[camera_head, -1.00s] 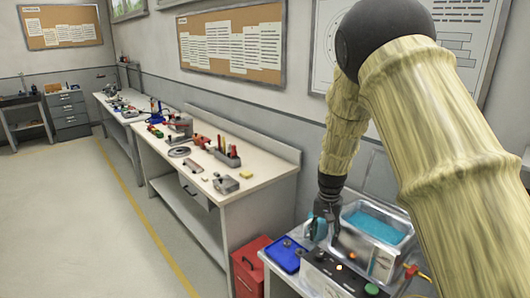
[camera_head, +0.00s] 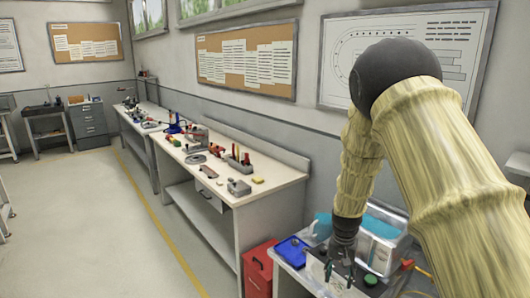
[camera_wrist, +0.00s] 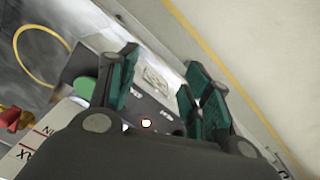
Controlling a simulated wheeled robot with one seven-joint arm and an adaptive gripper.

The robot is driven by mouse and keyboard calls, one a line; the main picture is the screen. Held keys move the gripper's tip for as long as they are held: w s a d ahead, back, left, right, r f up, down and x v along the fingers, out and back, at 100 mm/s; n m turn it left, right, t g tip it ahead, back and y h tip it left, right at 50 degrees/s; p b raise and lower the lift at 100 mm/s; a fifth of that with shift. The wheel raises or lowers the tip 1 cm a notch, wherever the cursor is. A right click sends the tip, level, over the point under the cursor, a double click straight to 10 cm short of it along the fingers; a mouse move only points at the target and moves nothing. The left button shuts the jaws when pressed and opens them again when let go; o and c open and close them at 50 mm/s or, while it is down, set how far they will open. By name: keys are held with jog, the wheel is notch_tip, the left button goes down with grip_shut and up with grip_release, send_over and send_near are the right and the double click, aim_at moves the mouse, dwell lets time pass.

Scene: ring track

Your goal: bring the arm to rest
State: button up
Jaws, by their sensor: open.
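My arm, with pale bamboo-like links and a black elbow, reaches down on the right side of the head view. My gripper (camera_head: 338,266) hangs low over the small bench at the lower right. In the wrist view its teal-padded fingers (camera_wrist: 155,90) stand apart with nothing held between them. A green button (camera_wrist: 84,87) on the panel lies just left of the fingers. I cannot tell whether the fingers touch anything.
A blue tray (camera_head: 291,248) and a metal bath with blue content (camera_head: 380,226) are close to my gripper. A red cabinet (camera_head: 259,270) stands beside the bench. A long workbench (camera_head: 270,190) holds several tools. The floor (camera_head: 100,220) at left is clear.

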jog(key=s+d+f+n, duration=0.1)
jog(key=s+d+f, duration=0.1)
jog(key=s+f, duration=1.1)
jog(key=s+a+f+n, duration=0.1)
jog(key=s+f, duration=0.3)
jog(key=s, duration=0.6)
jog(key=s+a+f+n+b, duration=0.1)
jog(key=s+f, duration=0.4)
jog(key=s, duration=0.6)
jog(key=s+a+f+n, duration=0.1)
jog(key=s+f, duration=0.3)
jog(key=s, duration=0.7)
jog(key=shift+s+f+n+b, duration=0.2)
jog(key=shift+f+n+b, duration=0.05)
jog(key=shift+n+b, duration=0.15)
